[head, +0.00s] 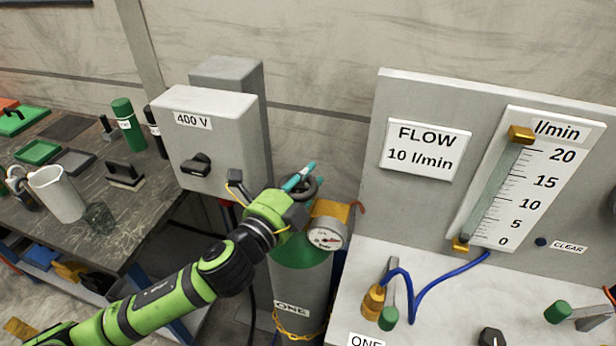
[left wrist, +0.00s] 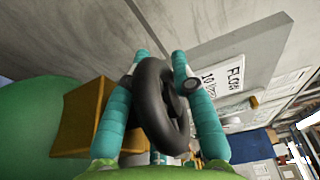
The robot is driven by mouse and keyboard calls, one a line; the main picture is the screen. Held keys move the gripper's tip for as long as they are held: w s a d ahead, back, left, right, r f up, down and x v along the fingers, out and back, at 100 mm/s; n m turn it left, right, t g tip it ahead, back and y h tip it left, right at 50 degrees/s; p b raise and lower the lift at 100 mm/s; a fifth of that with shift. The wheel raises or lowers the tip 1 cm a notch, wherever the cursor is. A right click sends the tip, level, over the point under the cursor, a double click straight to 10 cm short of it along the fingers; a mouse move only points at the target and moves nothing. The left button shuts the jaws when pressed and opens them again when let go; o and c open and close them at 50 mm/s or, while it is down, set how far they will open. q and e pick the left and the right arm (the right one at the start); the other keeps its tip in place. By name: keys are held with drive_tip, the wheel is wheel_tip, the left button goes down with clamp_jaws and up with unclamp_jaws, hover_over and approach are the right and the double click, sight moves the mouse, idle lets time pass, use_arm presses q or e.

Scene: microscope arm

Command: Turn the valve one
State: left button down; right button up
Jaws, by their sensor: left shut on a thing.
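The valve is a black handwheel (left wrist: 153,105) on top of a grey and green gas cylinder labelled ONE (head: 299,285). My left gripper (left wrist: 160,65) has its two teal fingers on either side of the wheel's rim and is shut on it. In the head view the left gripper (head: 303,176) reaches the wheel from the left, and its wrist hides part of the wheel. A round pressure gauge (head: 325,233) and a brass-coloured block (left wrist: 85,120) sit beside the valve. My right gripper is in neither view.
A grey 400 V box (head: 205,140) stands behind and left of the cylinder. A flow panel with a scale (head: 505,185) stands at the right, above a white bench (head: 440,290) with hose fittings. A dark table (head: 95,215) with a white jug (head: 57,195) is at the left.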

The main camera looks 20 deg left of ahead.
use_arm(q)
drive_tip(key=shift+a+n+y, duration=0.1)
drive_tip(key=shift+n+y, duration=0.2)
drive_tip(key=shift+y, duration=0.2)
drive_tip(key=c, duration=1)
unclamp_jaws()
drive_tip(key=shift+c, duration=0.2)
drive_tip(key=v, duration=0.7)
drive_tip(key=shift+s, duration=0.25)
